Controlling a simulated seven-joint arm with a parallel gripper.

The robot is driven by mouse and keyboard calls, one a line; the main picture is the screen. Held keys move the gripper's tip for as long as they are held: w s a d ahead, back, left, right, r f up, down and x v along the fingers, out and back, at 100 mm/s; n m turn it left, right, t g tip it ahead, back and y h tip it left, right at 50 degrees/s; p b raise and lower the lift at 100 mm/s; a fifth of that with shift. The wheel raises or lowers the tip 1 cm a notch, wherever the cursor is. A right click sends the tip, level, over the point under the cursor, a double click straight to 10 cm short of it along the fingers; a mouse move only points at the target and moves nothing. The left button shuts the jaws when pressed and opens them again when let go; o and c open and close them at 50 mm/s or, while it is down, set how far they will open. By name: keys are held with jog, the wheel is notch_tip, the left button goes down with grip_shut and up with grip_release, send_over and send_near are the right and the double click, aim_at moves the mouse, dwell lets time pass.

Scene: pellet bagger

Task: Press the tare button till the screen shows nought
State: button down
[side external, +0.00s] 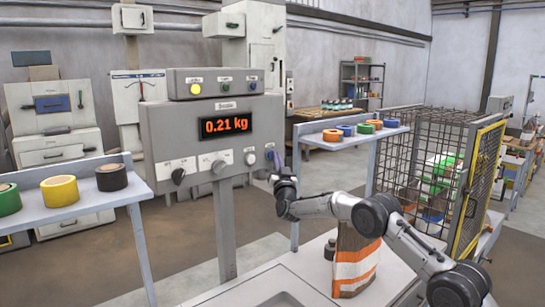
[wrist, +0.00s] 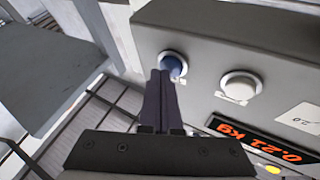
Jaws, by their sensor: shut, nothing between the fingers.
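The grey control panel (side external: 240,112) carries a screen (side external: 226,125) lit in orange, reading 0.21 kg. The screen also shows, turned over, in the wrist view (wrist: 262,143). At the panel's right end are a blue button (side external: 270,155) and a white button (side external: 250,158); in the wrist view the blue button (wrist: 173,64) and white button (wrist: 240,87) are larger. I cannot read which is marked tare. My gripper (wrist: 163,75) is shut and empty, its fingertips at the blue button, partly covering it. I cannot tell whether they touch. It also shows beside the panel's right end (side external: 277,158).
A smaller box with yellow, green and blue lamps or buttons (side external: 214,83) tops the panel. Tape rolls stand on a left shelf (side external: 75,207) and right shelf (side external: 350,137). An orange-and-white bag (side external: 354,266) stands below.

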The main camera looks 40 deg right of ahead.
dwell(0.4)
jog(key=shift+s, duration=0.7)
jog(key=shift+s, duration=3)
